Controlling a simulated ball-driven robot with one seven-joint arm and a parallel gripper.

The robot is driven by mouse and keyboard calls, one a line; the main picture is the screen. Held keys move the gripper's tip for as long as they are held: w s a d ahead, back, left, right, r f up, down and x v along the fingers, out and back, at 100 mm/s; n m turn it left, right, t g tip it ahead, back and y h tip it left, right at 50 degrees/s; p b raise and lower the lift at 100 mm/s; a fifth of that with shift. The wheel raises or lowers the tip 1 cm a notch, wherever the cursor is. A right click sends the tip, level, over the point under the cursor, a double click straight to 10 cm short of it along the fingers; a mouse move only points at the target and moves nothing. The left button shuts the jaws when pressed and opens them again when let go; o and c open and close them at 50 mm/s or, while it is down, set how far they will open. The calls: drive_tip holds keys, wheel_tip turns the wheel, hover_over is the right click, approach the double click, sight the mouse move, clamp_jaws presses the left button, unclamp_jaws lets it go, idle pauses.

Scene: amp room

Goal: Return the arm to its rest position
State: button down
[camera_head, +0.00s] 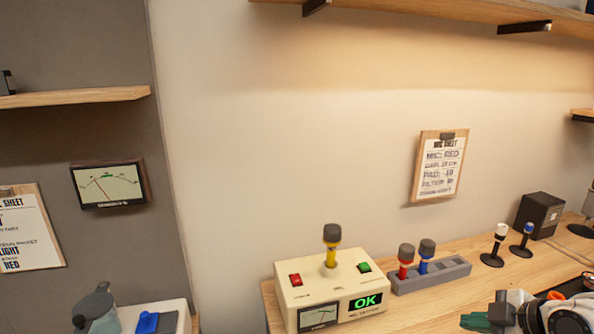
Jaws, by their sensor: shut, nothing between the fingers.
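My arm shows at the bottom right corner as a jumble of white, dark and orange parts, cut off by the frame's lower and right edges. Its gripper end (502,314) seems to be the dark part at the left of this, low over the bench. It is shut and holds nothing; the fingertips are hard to make out.
A cream box (323,286) on the wooden bench (408,306) holds a yellow-banded microphone (331,244) and shows OK. A grey rack (431,277) holds red and blue microphones. Two small stands and a black speaker (539,215) stand behind. Shelves overhang above.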

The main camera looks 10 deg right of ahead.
drive_tip(key=s+a+f+m+g+b, duration=0.1)
drive_tip(key=s+a+f+m+g, duration=0.1)
drive_tip(key=s+a+f+m, duration=0.45)
drive_tip(key=s+a+f+m+g, duration=0.1)
drive_tip(key=s+a+f+g, duration=0.15)
drive_tip(key=a+f, duration=0.7)
drive_tip(key=s+f+m+g+h, duration=0.1)
drive_tip(key=s+f, duration=0.3)
drive_tip(key=s, duration=0.4)
drive_tip(key=s+d+f+m+g+h+b, duration=0.1)
drive_tip(key=s+f+m+g, duration=0.1)
drive_tip(key=s, duration=0.6)
wheel_tip(320, 180, down, 3)
drive_tip(key=shift+d+r+m, duration=0.15)
drive_tip(key=shift+m, duration=0.7)
